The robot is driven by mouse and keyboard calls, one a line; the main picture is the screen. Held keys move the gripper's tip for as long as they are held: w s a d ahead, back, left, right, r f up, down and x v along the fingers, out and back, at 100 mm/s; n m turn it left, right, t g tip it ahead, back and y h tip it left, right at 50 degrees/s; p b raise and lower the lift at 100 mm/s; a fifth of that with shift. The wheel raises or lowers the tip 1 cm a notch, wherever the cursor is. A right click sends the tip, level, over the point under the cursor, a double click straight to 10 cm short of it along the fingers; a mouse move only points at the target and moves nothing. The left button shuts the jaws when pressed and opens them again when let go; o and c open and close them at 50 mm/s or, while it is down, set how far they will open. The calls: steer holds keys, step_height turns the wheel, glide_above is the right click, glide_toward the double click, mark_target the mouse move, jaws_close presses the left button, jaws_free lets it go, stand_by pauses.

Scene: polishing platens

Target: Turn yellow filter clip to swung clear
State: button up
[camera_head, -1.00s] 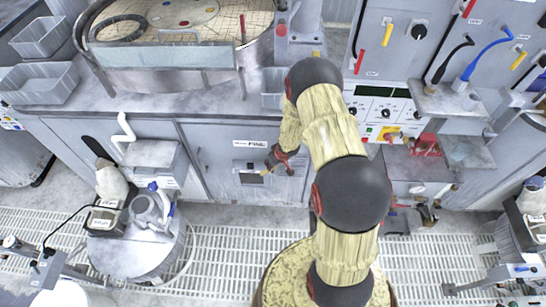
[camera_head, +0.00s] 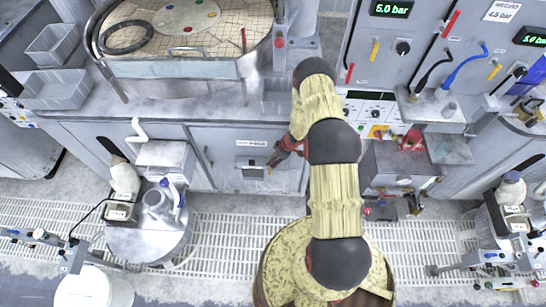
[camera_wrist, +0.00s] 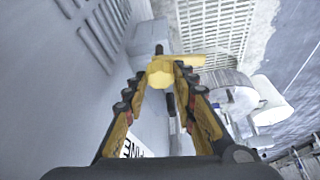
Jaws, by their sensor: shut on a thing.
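The yellow filter clip (camera_wrist: 160,74) shows in the wrist view as a rounded yellow knob with a flat yellow arm reaching right. It sits on a grey box-like fitting (camera_wrist: 148,40) on the pale cabinet front. My gripper (camera_wrist: 161,82) has its fingertips on both sides of the knob and is shut on it. In the head view my gripper (camera_head: 273,162) is at the small filter housing (camera_head: 250,170) low on the cabinet. A small yellow bit of the clip (camera_head: 270,171) shows there; its exact angle is hard to tell.
The platen basin (camera_head: 180,65) stands above the cabinet. A grey drum (camera_head: 150,240) with a pump stands left on the grated floor (camera_head: 220,235). A control panel with hoses (camera_head: 460,75) and a metal box (camera_head: 395,165) are at right.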

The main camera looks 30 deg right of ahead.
steer(key=shift+w+n+g+y+p, duration=0.1)
steer(key=shift+n+g+y+p, duration=0.3)
steer(key=shift+n, duration=0.7)
steer(key=o, duration=1.2)
steer(key=shift+c, duration=0.2)
steer(key=shift+d, duration=0.1)
steer(key=s+d+r, duration=0.4)
steer(key=s+d, duration=0.3)
steer(key=d, duration=0.4)
steer(key=shift+s+d+r, duration=0.25)
steer(key=shift+s+d, duration=0.05)
